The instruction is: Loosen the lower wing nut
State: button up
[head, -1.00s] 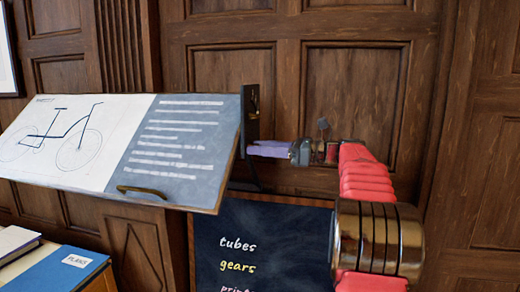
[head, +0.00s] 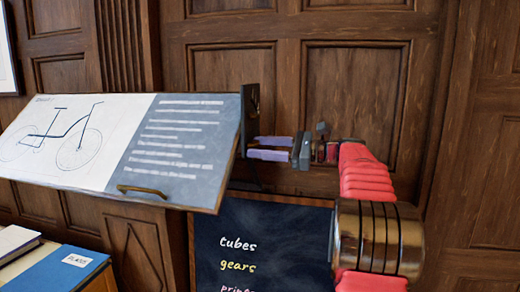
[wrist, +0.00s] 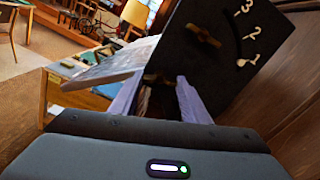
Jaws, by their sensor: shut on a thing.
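The black side plate (wrist: 225,75) of the tilted drafting board (head: 190,110) carries a curved scale marked 3, 2, 1. The upper wing nut (wrist: 203,35), brass coloured, shows clear of my gripper in the wrist view. My gripper (head: 255,147) reaches in from the right in the head view, at the board's right side. It is shut on the lower wing nut, one finger on each side.
A pale mark (wrist: 242,62) lies near the 1 on the scale. A chalkboard (head: 265,245) with lettering stands below my gripper. Books (head: 65,270) lie at lower left. A panelled wooden wall (head: 355,95) is close behind.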

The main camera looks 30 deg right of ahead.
jog(key=n, duration=1.3)
jog(key=shift+f+n, duration=0.2)
jog(key=shift+n, duration=0.2)
jog(key=n, duration=0.9)
jog(key=o, duration=0.8)
jog(key=shift+o, duration=1.2)
jog(key=shift+r, duration=0.1)
